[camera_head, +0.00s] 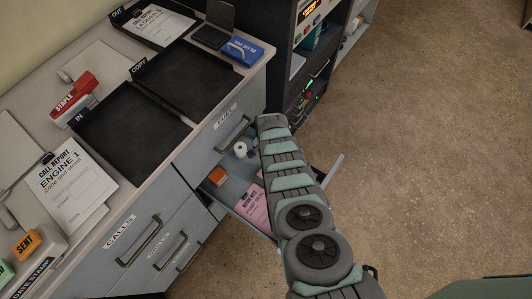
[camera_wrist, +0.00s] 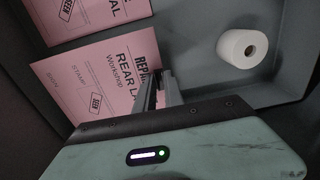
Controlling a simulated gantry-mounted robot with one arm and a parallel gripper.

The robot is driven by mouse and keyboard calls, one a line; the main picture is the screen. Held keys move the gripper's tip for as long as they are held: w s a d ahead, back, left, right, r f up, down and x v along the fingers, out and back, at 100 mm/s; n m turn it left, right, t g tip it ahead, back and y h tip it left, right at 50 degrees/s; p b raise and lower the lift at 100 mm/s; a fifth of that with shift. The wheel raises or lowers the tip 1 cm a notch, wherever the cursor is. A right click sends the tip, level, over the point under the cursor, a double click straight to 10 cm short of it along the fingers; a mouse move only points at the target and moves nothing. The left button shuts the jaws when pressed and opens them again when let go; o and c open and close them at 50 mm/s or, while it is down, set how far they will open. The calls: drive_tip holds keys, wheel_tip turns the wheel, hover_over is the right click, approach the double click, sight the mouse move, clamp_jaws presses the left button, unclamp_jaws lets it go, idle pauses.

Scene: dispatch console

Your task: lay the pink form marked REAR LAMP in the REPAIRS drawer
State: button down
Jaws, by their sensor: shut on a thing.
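In the wrist view, the pink form reading REAR LA… (camera_wrist: 80,84), its heading partly covered, lies in or just above a grey drawer (camera_wrist: 285,95). My gripper (camera_wrist: 152,92) is shut on this form at its edge near the heading. Whether the form touches the drawer floor I cannot tell. A second pink form (camera_wrist: 95,18) lies beside it, its text cut off. In the head view, the open drawer (camera_head: 327,180) shows below the FUEL drawer, with pink paper (camera_head: 254,208) in it. My arm hides the gripper there, and the open drawer's label is not visible.
A white paper roll (camera_wrist: 242,47) lies in the drawer, and an orange item (camera_head: 217,176) sits at its left. Closed drawers, one marked CALLS (camera_head: 119,232), stand nearer.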

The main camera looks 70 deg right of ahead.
wheel_tip(320, 180, down, 5)
drive_tip(key=b, duration=0.4)
drive_tip(key=shift+f, duration=0.15)
drive_tip(key=shift+r, duration=0.2)
drive_tip(key=shift+f, duration=0.15)
drive_tip(key=c, duration=1.5)
unclamp_jaws()
drive_tip(key=shift+o, duration=0.2)
wheel_tip(320, 180, up, 10)
drive_tip(key=p, duration=0.9)
drive_tip(key=shift+r+p, duration=0.95)
drive_tip(key=shift+r, duration=0.2)
